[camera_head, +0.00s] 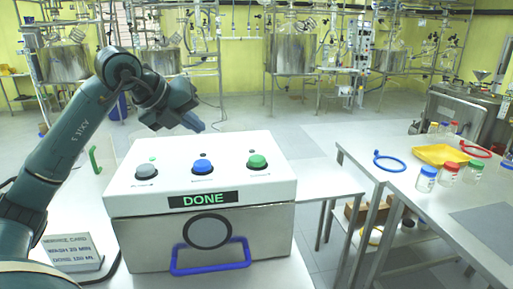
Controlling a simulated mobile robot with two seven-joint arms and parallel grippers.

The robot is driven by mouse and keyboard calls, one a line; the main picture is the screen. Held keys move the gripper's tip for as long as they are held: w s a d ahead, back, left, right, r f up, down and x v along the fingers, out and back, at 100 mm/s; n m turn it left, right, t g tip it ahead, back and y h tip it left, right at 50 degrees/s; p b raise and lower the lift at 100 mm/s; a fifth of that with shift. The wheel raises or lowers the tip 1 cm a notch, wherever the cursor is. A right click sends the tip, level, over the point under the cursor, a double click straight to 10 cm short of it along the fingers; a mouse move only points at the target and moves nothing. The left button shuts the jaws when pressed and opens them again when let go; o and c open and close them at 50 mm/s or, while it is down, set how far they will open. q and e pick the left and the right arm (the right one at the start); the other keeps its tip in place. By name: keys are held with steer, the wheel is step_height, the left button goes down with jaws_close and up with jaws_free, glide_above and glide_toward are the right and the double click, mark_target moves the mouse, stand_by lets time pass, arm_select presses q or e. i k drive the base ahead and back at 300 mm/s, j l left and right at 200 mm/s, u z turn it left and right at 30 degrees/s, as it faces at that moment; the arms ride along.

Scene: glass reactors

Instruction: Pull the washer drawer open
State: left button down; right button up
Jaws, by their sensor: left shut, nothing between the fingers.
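The washer (150,244) is a white and grey box on the near table, with grey, blue and green buttons on top and a panel reading DONE (203,199). Its front has a dark ring (207,232) and a blue loop handle (211,269) at the bottom. The drawer's opening state is hard to tell from here. My left gripper (194,124) is shut and empty, above and behind the washer's top, apart from the handle. My right gripper is not in view.
A service card (72,252) stands left of the washer. A green handle-like thing (95,160) is behind it. The right table holds a yellow tray (440,155), a blue ring (390,162) and several jars (447,172). Steel reactors stand at the back.

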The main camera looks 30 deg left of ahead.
mark_target(182, 243)
steer(key=k, duration=1)
